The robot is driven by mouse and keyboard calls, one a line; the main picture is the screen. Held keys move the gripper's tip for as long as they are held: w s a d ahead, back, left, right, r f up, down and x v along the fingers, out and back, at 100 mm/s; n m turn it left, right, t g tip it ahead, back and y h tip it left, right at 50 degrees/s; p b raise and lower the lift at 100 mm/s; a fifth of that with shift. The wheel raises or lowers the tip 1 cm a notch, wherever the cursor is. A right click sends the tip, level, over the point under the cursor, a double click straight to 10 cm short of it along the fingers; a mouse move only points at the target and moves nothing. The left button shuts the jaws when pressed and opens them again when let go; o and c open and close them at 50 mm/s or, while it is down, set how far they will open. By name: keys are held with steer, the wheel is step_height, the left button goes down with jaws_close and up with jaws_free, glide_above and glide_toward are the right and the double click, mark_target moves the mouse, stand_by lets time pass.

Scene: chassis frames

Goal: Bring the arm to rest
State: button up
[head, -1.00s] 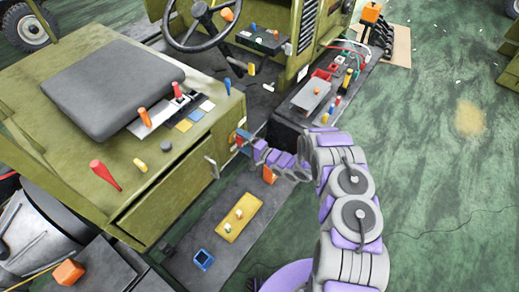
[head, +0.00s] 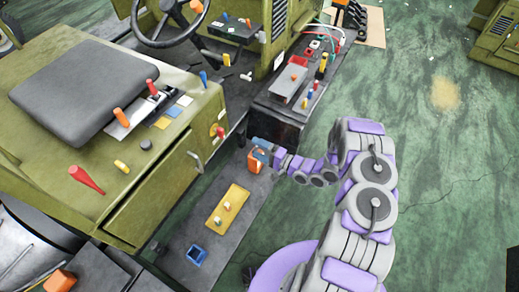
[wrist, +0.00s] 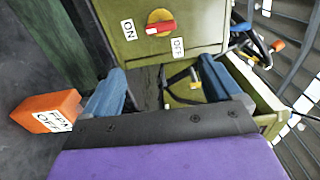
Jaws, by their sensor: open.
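My arm (head: 365,195), purple and grey, reaches left across the right side of the vehicle in the head view. My gripper (head: 262,147) is at its end, just off the olive side panel. In the wrist view my gripper (wrist: 163,88) has two blue fingers spread wide apart with nothing held between them. Ahead of it is a red rotary switch (wrist: 161,27) on a yellow disc, between ON and OFF labels. The same switch (head: 219,131) shows small in the head view. The gripper is apart from the switch.
An orange labelled box (wrist: 48,112) is close beside the left finger; it also shows below the gripper in the head view (head: 255,161). A yellow plate (head: 227,208) and blue square holder (head: 195,255) are on the grey step. Green floor (head: 440,170) right of my arm is clear.

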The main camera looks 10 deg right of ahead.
stand_by(0.6)
